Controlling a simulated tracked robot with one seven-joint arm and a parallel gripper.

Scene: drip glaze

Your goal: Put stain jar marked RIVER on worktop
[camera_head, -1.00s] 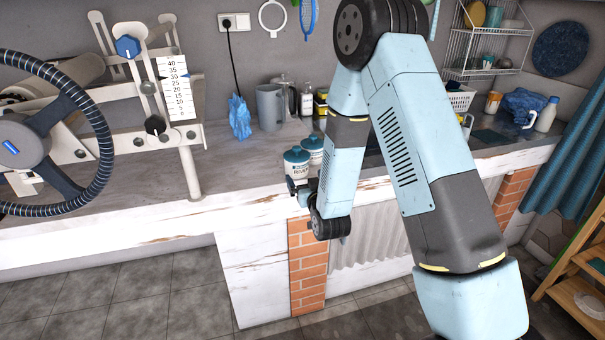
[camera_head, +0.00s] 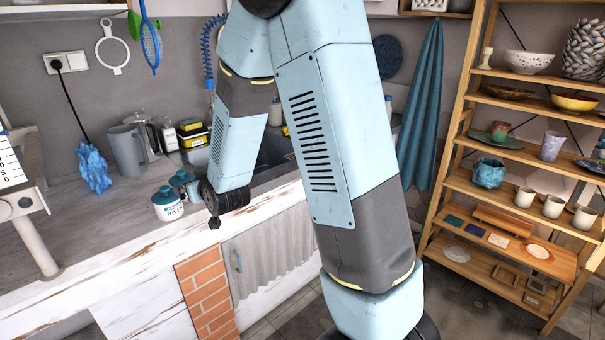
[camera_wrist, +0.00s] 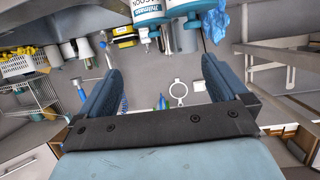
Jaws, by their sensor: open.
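Two white stain jars with teal lids stand side by side on the worktop (camera_head: 105,215). The front jar (camera_head: 168,207) has small lettering that looks like RIVER; the other jar (camera_head: 183,180) is just behind it to the right, its label mostly hidden. In the wrist view, which is upside down, two jars (camera_wrist: 150,10) and (camera_wrist: 184,7) show cut off at the top edge, their names not clearly readable. My gripper (camera_wrist: 160,66) is open and empty, its blue fingers apart from the jars.
The worktop left of the jars is clear. A wooden shelf (camera_head: 520,183) with pottery stands at the right, beside a teal curtain (camera_head: 419,110).

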